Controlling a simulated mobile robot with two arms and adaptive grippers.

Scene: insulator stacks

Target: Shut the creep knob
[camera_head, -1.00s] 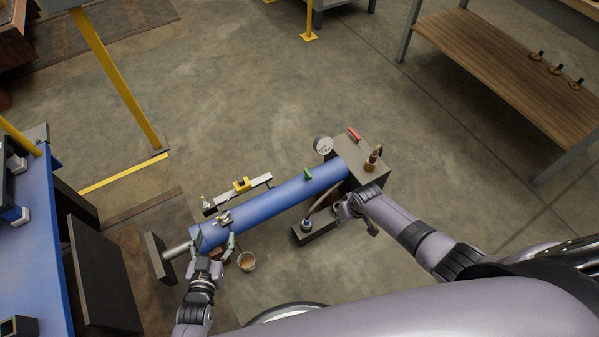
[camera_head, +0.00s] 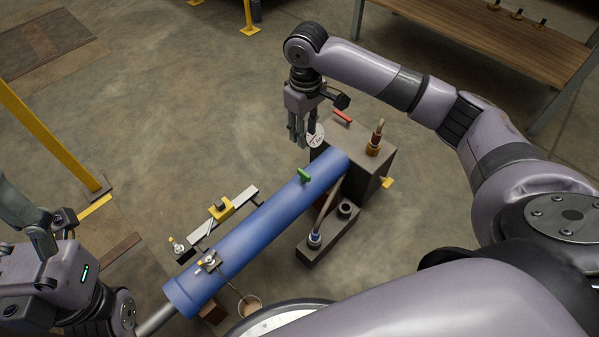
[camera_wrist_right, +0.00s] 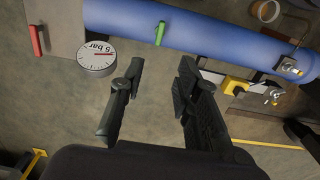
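No part is labelled creep knob, and I cannot tell which fitting it is. A small pale knob (camera_head: 177,245) stands on a dark block beside the cylinder. A brass-based fitting (camera_head: 375,140) and a red handle (camera_head: 342,117) are on the end block. My right gripper (camera_head: 302,140) points down by the gauge; its fingers (camera_wrist_right: 155,95) are apart and empty. My left gripper (camera_head: 35,225) is partly cut off at the left.
A round gauge (camera_head: 317,136) stands against the end block (camera_head: 378,168); it reads "5 bar" in the wrist view (camera_wrist_right: 97,58). A yellow slider (camera_head: 221,208) sits on a rail beside the cylinder. A cup (camera_head: 250,306) and a yellow post (camera_head: 50,140) stand nearby.

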